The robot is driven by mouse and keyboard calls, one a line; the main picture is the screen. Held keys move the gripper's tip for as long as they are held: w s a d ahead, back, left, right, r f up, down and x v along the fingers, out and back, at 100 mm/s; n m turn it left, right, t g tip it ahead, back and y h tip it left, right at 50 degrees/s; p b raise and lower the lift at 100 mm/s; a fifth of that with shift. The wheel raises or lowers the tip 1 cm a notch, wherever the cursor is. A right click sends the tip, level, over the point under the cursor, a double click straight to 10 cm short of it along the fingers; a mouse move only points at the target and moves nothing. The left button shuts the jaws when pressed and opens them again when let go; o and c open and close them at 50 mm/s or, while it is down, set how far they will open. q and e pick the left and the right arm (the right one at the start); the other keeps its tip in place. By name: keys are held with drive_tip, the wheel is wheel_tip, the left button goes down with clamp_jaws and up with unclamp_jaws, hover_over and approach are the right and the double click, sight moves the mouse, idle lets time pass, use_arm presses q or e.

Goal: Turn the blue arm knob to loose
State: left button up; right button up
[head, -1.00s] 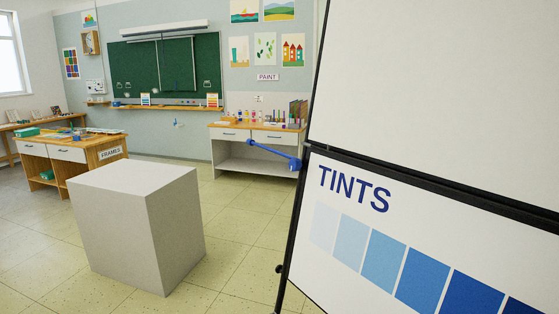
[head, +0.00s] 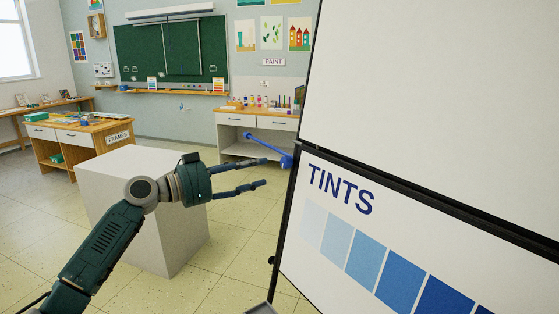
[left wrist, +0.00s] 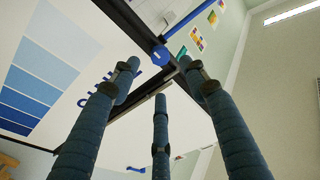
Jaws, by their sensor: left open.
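The blue arm knob (head: 286,161) sits at the left edge of the easel board, where the upper and lower panels meet. Its blue arm (head: 262,148) slants up and left from it. In the left wrist view the knob (left wrist: 161,55) shows beyond the spread, empty fingers, at the frame joint. The knob's setting cannot be read. My right gripper is not in view.
The easel's TINTS panel (head: 340,235) fills the right side, with a black frame. A grey block (head: 175,240) stands behind my left arm. A PAINT table (head: 255,120) and a FRAMES table (head: 75,135) stand farther back. The floor between is open.

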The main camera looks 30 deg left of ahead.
sight(283, 163)
use_arm(q)
drive_tip(key=p+x, duration=0.1)
drive_tip(key=x, duration=0.2)
drive_tip(key=p+x, duration=0.2)
drive_tip(key=x, duration=0.2)
drive_tip(key=shift+r, duration=0.25)
drive_tip(key=shift+w+d+f+p, duration=0.25)
drive_tip(key=shift+w+p, duration=0.15)
drive_tip(key=shift+w, duration=0.15)
drive_tip(key=c, duration=1.1)
